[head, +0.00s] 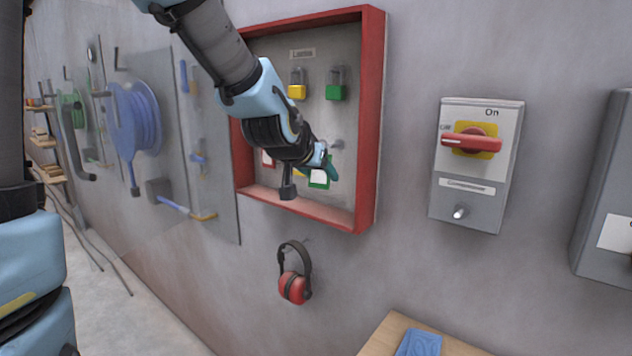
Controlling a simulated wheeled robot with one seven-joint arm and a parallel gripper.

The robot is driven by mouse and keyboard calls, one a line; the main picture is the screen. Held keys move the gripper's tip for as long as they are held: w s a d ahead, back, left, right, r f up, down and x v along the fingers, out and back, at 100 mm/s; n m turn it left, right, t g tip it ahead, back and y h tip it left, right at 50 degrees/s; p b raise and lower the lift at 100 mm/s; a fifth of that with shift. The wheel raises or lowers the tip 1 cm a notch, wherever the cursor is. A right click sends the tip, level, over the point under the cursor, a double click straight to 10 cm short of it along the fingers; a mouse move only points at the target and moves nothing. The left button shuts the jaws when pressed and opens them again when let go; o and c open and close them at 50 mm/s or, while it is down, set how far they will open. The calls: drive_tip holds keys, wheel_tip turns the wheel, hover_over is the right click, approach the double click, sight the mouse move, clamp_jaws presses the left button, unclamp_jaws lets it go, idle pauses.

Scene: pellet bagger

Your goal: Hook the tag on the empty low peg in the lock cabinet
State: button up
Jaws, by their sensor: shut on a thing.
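The lock cabinet (372,120) is an open red-framed box on the wall with a grey back panel. My gripper (328,168) is inside its lower part, shut. A white tag with a green edge (319,179) shows right at the fingertips and appears to be what they hold. A grey peg (337,145) sticks out just above the gripper and looks bare. A white tag with a red edge (267,158) hangs at the lower left, partly behind my wrist. A bit of yellow (299,171) shows behind my wrist. My arm hides much of the lower row.
A yellow padlock (297,91) and a green padlock (336,92) hang higher in the cabinet. Red ear defenders (293,287) hang below it. A grey switch box (479,185) with a red handle is to the right. The wall between is clear.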

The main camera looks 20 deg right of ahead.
drive_tip(key=d+b, duration=0.1)
drive_tip(key=b, duration=0.1)
drive_tip(key=w+d+b, duration=0.1)
drive_tip(key=shift+f+b, duration=0.2)
drive_tip(key=shift+b, duration=0.15)
drive_tip(key=b, duration=0.3)
drive_tip(key=shift+w+d, duration=0.2)
drive_tip(key=shift+d, duration=0.2)
drive_tip(key=shift+w+d+f+b, duration=0.25)
drive_tip(key=shift+d+b, duration=0.2)
drive_tip(key=shift+b, duration=0.85)
drive_tip(key=shift+f, duration=0.2)
drive_tip(key=o, duration=1.4)
drive_tip(key=shift+w+r, duration=0.1)
drive_tip(key=shift+r, duration=0.05)
drive_tip(key=shift+r, duration=0.1)
